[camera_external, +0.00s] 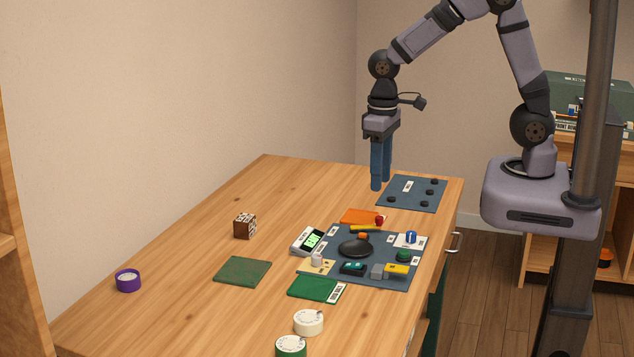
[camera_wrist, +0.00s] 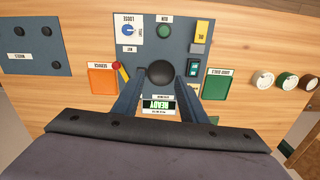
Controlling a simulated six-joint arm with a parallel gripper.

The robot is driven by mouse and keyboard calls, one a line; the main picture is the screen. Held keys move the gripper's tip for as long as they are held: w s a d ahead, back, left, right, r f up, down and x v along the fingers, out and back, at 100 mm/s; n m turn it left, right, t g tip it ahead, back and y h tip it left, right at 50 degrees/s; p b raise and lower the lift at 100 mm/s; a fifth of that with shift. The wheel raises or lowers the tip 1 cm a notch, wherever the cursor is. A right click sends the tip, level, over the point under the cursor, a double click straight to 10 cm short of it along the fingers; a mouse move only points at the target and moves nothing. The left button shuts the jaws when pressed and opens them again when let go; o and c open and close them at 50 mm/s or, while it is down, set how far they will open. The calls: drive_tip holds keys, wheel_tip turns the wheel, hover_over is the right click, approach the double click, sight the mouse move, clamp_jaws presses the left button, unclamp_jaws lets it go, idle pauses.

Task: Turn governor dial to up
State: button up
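No label reading "governor" is legible. A small blue dial sits on a white plate (camera_external: 410,240) on the dark work mat; in the wrist view the blue dial (camera_wrist: 128,30) has the word "LOOSE" beside it. Its exact pointing direction is too small to tell. My gripper (camera_external: 381,187) is open and empty, high above the table's back part, touching nothing. In the wrist view its fingers (camera_wrist: 161,74) stand apart, with a black round knob (camera_wrist: 160,73) seen beyond them.
A second mat (camera_external: 415,187) lies behind. A patterned cube (camera_external: 245,226) stands left. The table's left is mostly clear.

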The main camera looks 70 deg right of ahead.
drive_tip(key=m+b, duration=0.2)
drive_tip(key=b, duration=0.4)
hover_over(316, 255)
wheel_tip(316, 255, down, 10)
drive_tip(key=shift+a+r, duration=0.1)
drive_tip(key=shift+r, duration=0.15)
drive_tip(key=shift+f+p, duration=1)
drive_tip(key=shift+f, duration=2.6)
clamp_jaws()
